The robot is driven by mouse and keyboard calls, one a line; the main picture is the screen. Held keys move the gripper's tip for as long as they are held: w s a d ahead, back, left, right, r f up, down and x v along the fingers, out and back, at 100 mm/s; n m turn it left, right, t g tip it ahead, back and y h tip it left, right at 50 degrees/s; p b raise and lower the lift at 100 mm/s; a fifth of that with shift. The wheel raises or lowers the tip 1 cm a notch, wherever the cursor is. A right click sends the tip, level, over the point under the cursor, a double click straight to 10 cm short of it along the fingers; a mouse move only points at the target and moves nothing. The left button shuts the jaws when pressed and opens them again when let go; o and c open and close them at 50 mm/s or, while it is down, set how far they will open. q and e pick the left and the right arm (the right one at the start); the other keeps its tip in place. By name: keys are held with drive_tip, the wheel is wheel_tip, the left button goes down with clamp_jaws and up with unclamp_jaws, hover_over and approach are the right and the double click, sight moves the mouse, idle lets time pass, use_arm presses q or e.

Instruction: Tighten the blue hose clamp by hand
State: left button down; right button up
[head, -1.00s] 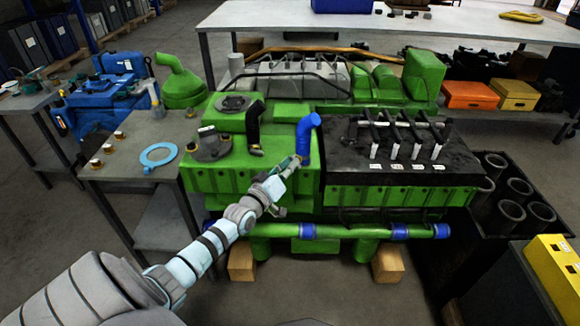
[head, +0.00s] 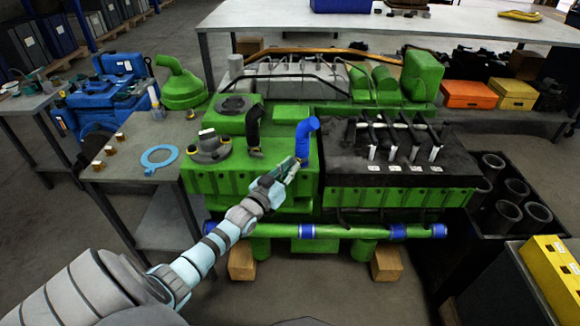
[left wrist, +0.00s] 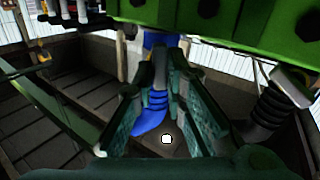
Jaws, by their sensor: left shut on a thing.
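The blue hose (head: 305,135) stands upright on the green engine (head: 250,178), bent at its top. It also shows in the left wrist view (left wrist: 153,118). My left gripper (head: 292,166) is at the foot of this hose, coming from the lower left. In the left wrist view its two dark green fingers (left wrist: 162,62) close in at the hose foot, shut on the hose clamp there. The clamp is mostly hidden by the fingers and cannot be made out clearly. My right gripper is not in view.
A black hose (head: 254,128) stands left of the blue one. A black cover with several injectors (head: 400,165) lies close on the right. A grey side table (head: 125,172) at the left holds a light blue ring (head: 146,162) and brass parts.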

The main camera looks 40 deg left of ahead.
use_arm(q)
drive_tip(key=shift+f+m, duration=0.1)
drive_tip(key=shift+m, duration=0.4)
drive_tip(key=c, duration=1.9)
unclamp_jaws()
drive_tip(key=shift+s, duration=0.1)
drive_tip(key=s+d, duration=0.1)
drive_tip(key=s, duration=1.1)
drive_tip(key=shift+d, duration=0.2)
